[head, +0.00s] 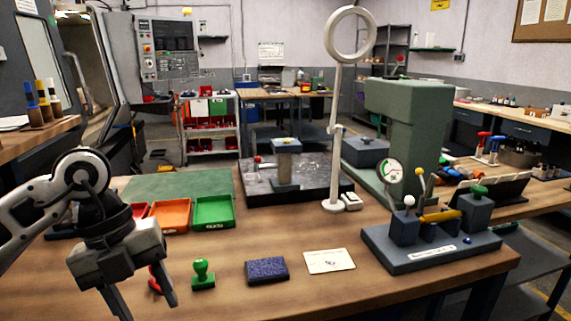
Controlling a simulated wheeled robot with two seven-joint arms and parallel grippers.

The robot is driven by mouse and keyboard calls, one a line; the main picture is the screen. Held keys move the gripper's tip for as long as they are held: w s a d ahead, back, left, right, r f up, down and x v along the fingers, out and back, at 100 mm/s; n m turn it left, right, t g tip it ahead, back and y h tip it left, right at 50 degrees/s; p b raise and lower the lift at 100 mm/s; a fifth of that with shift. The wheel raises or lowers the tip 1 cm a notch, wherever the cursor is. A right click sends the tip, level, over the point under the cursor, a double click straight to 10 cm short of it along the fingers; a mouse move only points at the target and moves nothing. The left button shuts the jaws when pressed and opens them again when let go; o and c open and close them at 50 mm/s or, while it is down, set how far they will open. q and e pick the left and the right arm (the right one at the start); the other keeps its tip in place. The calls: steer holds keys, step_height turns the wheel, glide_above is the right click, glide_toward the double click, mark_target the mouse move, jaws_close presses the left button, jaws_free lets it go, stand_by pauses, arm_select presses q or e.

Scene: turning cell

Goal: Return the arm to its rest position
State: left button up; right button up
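My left arm comes in from the left edge, and its gripper (148,304) hangs fingers down over the front left of the workbench (350,290). The two fingers are apart, with a gap between them. A small red object (153,282) shows beside the right-hand finger, mostly hidden by it; I cannot tell whether they touch. My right gripper is not in view.
A green stamp (203,275), a dark blue pad (267,270) and a card (329,261) lie right of the gripper. Orange (171,216) and green (213,212) trays stand behind it. A gauge fixture (430,255) and a ring lamp (335,150) stand farther right.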

arm_select(q)
steer(key=s+d+r+m+g+h, duration=0.1)
steer(key=s+d+h, duration=0.2)
steer(key=d+h, duration=0.5)
steer(key=s+d+g+h, duration=0.1)
steer(key=s+d+h, duration=0.2)
steer(key=d+h, duration=0.6)
steer(key=w+a+f+n+t+y, duration=0.25)
steer(key=w+n+t, duration=0.35)
steer(key=n+t, duration=1.05)
steer(key=a+f+n+t+y, duration=0.45)
steer(key=f+n+y, duration=0.4)
steer(key=f, duration=0.25)
steer(key=s+a+f+n+g+y, duration=0.2)
steer(key=s+f+g+y, duration=0.1)
steer(key=s+f, duration=0.3)
steer(key=s+a+f+n+g+y, duration=0.2)
steer(key=s+f, duration=0.4)
steer(key=f, duration=0.5)
steer(key=a+g+y, duration=0.1)
steer(key=g, duration=0.1)
steer(key=shift+a+n+g, duration=0.15)
steer(key=shift+n+g, duration=0.15)
steer(key=shift+g, duration=0.1)
